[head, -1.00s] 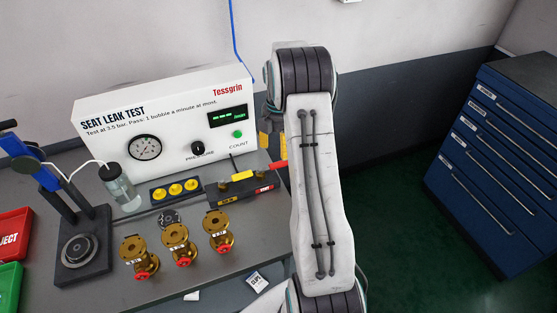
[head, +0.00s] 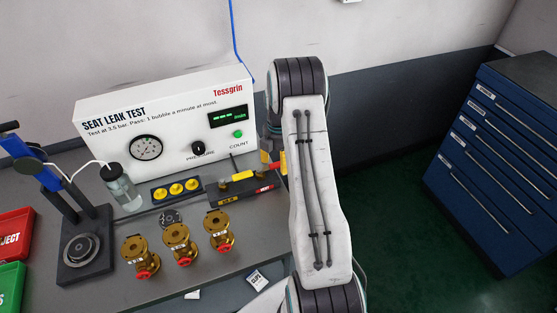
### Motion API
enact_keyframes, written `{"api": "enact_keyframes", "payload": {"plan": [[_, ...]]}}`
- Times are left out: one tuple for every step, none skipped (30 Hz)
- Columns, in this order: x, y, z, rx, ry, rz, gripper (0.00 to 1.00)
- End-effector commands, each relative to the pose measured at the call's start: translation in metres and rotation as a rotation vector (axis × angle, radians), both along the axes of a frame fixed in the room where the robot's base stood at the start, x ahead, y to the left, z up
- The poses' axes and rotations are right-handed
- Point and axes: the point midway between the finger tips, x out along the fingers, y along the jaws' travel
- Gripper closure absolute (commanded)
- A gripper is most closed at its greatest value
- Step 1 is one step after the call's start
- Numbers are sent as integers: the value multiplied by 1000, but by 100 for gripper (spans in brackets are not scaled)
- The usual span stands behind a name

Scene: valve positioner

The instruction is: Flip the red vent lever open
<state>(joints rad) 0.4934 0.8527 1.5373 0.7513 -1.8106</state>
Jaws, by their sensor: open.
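The red vent lever (head: 277,168) shows as a small strip at the right end of a dark block (head: 228,193) on the bench, left of my arm. A red label marks the block's right part. My gripper (head: 268,159) is open, with yellow on its fingers showing beside the lever. My arm link hides most of the gripper and the lever's right part. I cannot tell whether the fingers touch the lever. A yellow lever (head: 243,175) lies on the same block, to the left.
The white seat leak test panel (head: 165,120) stands behind the block. Several yellow caps sit in a dark holder (head: 158,198). Brass valves (head: 179,240) with red parts stand in front. A clamp stand (head: 86,262) is at left, a blue drawer cabinet (head: 490,160) at right.

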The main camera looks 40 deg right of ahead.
Motion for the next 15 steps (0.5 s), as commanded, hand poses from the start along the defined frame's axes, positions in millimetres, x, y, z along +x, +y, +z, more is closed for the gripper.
{"api": "enact_keyframes", "payload": {"plan": [[0, 0, 0, 0, 0, 0, 43], [0, 0, 0, 0, 0, 0, 46], [0, 0, 0, 0, 0, 0, 49], [0, 0, 0, 0, 0, 0, 52], [0, 0, 0, 0, 0, 0, 54], [0, 0, 0, 0, 0, 0, 58], [0, 0, 0, 0, 0, 0, 61], [0, 0, 0, 0, 0, 0, 63], [0, 0, 0, 0, 0, 0, 67], [0, 0, 0, 0, 0, 0, 70], [0, 0, 0, 0, 0, 0, 72], [0, 0, 0, 0, 0, 0, 76], [0, 0, 0, 0, 0, 0, 79], [0, 0, 0, 0, 0, 0, 81], [0, 0, 0, 0, 0, 0, 85]]}}
